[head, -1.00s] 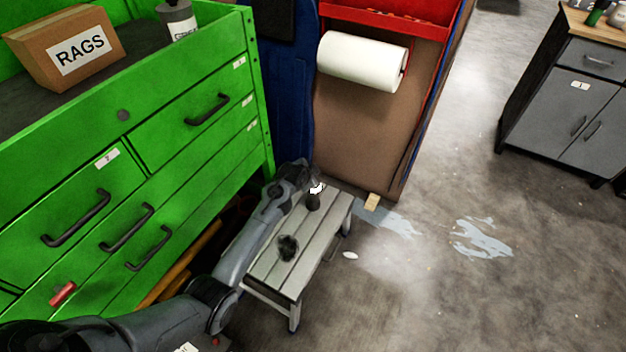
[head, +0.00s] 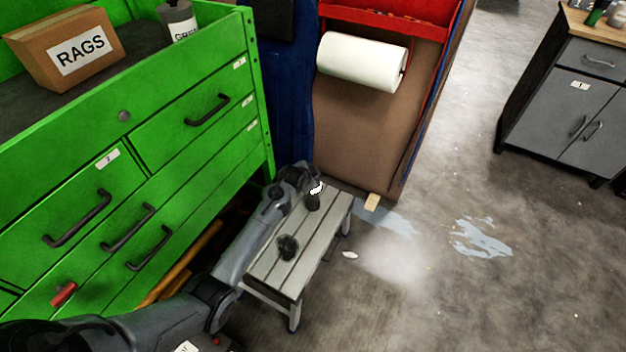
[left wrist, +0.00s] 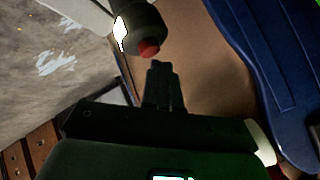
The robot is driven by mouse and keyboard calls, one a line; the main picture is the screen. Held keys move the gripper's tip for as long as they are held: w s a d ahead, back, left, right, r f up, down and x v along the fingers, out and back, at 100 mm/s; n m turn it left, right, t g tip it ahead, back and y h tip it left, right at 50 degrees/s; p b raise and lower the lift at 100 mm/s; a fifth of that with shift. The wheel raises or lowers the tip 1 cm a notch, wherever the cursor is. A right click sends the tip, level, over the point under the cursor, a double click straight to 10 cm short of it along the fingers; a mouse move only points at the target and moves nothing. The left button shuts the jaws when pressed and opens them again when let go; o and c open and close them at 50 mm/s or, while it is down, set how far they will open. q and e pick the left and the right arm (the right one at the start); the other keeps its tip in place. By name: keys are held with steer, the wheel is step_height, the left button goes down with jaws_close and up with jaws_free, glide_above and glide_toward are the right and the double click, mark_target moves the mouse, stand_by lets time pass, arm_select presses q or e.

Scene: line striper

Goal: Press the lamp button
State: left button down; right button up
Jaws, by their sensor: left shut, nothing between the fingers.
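The lamp (head: 313,202) is a small dark body with a bright white lit part, standing at the far end of the grey slatted step bench (head: 268,264). In the left wrist view the lamp (left wrist: 138,22) shows a red button (left wrist: 149,48) at its near end and a glowing white patch on its side. My left gripper (left wrist: 160,68) is shut and empty. Its fingertips lie just below the red button in that view, with a small gap showing. In the head view my left gripper (head: 312,178) is beside the top of the lamp and partly overlaps it. My right gripper is not in view.
A dark round thing (head: 288,246) lies on the bench. The green drawer cabinet (head: 190,150) stands close on the left, the brown panel with a paper roll (head: 362,62) behind. A wooden block (head: 372,202) lies on the floor. Open floor lies to the right.

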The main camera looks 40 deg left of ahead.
arm_select(q)
steer(key=shift+f, duration=0.4)
stand_by(0.3)
steer(key=shift+r+p, duration=0.9)
steer(key=shift+p, duration=0.25)
step_height(320, 180, up, 6)
steer(key=p, duration=0.7)
